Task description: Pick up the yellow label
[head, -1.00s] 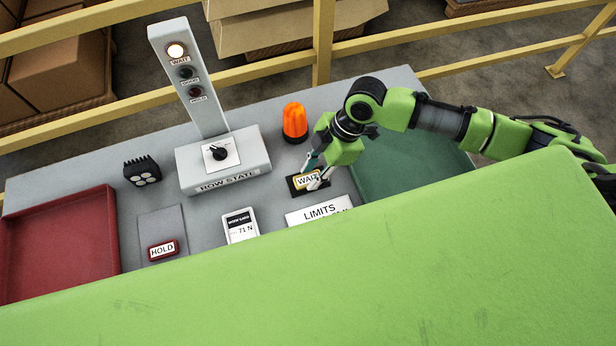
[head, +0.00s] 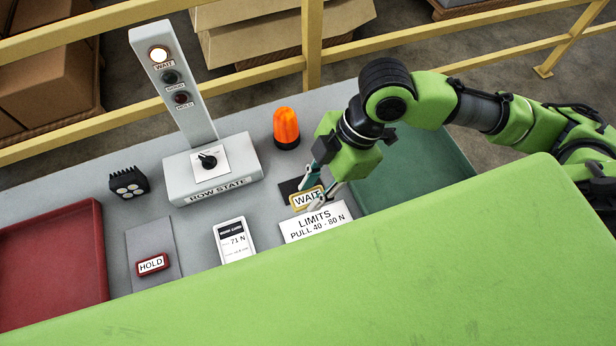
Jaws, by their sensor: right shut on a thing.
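The yellow label (head: 300,203) reads WAIT on a white face with a yellow rim. My right gripper (head: 315,190) comes down from the right and is shut on it, with a fingertip at either side. The label overlaps the front right of a dark pad (head: 287,188) and seems a little above it; the exact gap is hard to tell. The gripper hides part of the pad. My left gripper is not in view.
A LIMITS sign (head: 316,226) is just in front of the label. A green tray (head: 430,150) lies right, an orange beacon (head: 286,128) behind. The ROW STATE box (head: 180,180), 71 N gauge (head: 233,240), red HOLD label (head: 152,264) and red tray (head: 50,255) are left.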

